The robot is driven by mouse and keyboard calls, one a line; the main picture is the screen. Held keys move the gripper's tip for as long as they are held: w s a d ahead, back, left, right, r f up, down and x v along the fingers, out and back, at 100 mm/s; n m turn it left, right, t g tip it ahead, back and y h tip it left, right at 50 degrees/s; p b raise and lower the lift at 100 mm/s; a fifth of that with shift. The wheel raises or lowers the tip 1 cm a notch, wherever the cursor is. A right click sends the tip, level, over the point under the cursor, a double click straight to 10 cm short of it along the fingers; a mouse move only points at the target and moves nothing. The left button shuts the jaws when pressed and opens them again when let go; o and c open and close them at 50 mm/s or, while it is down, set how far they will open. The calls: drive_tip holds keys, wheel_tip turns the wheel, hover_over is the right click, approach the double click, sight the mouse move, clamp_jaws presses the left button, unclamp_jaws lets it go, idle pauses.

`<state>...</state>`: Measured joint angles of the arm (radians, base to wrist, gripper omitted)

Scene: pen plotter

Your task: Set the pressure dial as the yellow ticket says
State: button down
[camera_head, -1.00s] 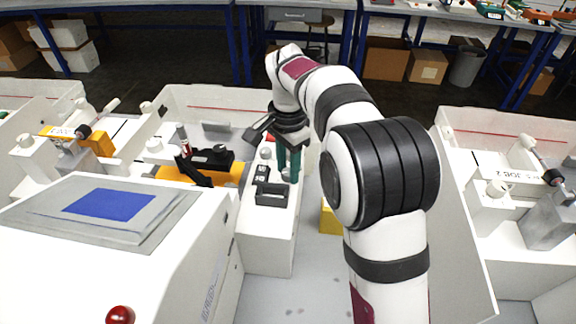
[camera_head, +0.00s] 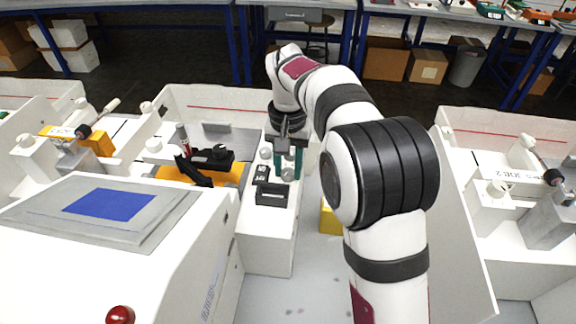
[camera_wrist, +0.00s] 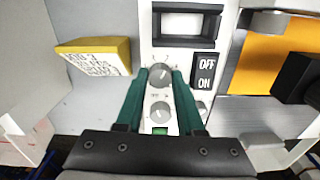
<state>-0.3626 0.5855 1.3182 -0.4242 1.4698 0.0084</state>
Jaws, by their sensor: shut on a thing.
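My gripper (camera_wrist: 160,71) has its two teal fingers on either side of the upper round dial (camera_wrist: 160,77) on the white control panel, shut on it. A second round dial (camera_wrist: 160,113) sits just below it, between the fingers and clear of them. The dial labels are too small to read, so I cannot tell which is the pressure dial. The yellow ticket (camera_wrist: 95,57) lies left of the panel with its text upside down or blurred; I cannot read its numbers surely. In the head view my gripper (camera_head: 288,176) points down onto the panel.
A green button (camera_wrist: 160,131) is below the second dial. An orange plate (camera_wrist: 262,62) with a black part (camera_wrist: 297,78) lies to the right.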

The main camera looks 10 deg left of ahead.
sight(288, 171)
drive_tip(key=shift+n, duration=0.4)
drive_tip(key=c, duration=0.5)
unclamp_jaws()
drive_tip(key=shift+r, duration=0.1)
wheel_tip(288, 171, up, 16)
drive_tip(key=shift+f, duration=0.15)
